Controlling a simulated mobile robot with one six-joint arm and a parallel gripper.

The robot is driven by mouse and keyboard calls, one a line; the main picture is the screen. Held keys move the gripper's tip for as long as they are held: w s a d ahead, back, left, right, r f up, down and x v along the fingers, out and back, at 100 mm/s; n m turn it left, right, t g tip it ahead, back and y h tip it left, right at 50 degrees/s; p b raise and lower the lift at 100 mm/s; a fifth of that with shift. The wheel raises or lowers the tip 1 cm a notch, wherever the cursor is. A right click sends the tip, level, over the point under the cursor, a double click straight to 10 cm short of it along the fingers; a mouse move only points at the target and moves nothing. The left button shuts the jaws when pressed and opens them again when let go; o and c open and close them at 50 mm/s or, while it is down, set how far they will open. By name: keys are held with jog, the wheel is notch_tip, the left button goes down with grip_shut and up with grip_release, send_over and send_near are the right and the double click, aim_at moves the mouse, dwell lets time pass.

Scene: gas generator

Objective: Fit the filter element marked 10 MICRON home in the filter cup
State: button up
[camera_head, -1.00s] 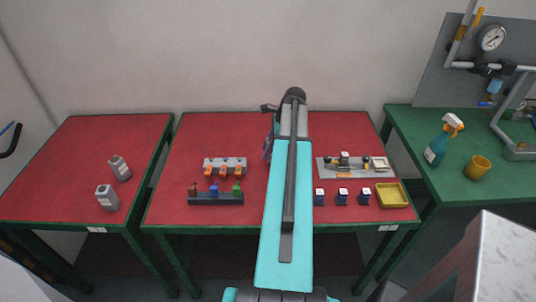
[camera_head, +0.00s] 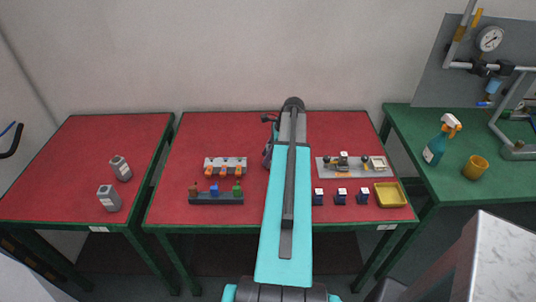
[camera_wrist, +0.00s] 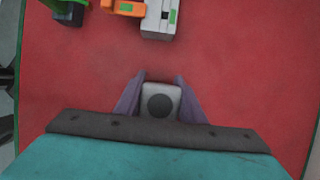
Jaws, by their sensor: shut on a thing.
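My gripper (camera_wrist: 160,77) has its two purple fingers shut on a whitish, rounded-square piece (camera_wrist: 170,88) with a dark round centre, over red table top in the wrist view. No marking is readable on it. In the head view the gripper end is mostly hidden behind my arm, above the middle table. Two grey-white canisters with dark tops, one farther back (camera_head: 121,169) and one nearer (camera_head: 108,198), stand on the left table. They resemble the held piece; their labels are too small to read. I cannot tell for certain which thing is the filter cup.
On the middle table stand a grey block with orange parts (camera_head: 226,164), a dark rack (camera_head: 216,198), a grey fixture plate (camera_head: 334,173), several small blue blocks and a yellow tray (camera_head: 391,194). A spray bottle (camera_head: 437,147) and yellow cup (camera_head: 476,168) stand on the green table.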

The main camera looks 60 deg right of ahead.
jog(key=shift+f, duration=0.1)
jog(key=o, duration=1.1)
jog(key=shift+r, duration=0.2)
jog(key=b+v, duration=0.3)
jog(key=v, duration=0.8)
jog(key=shift+r, duration=0.4)
jog(key=shift+s, duration=0.1)
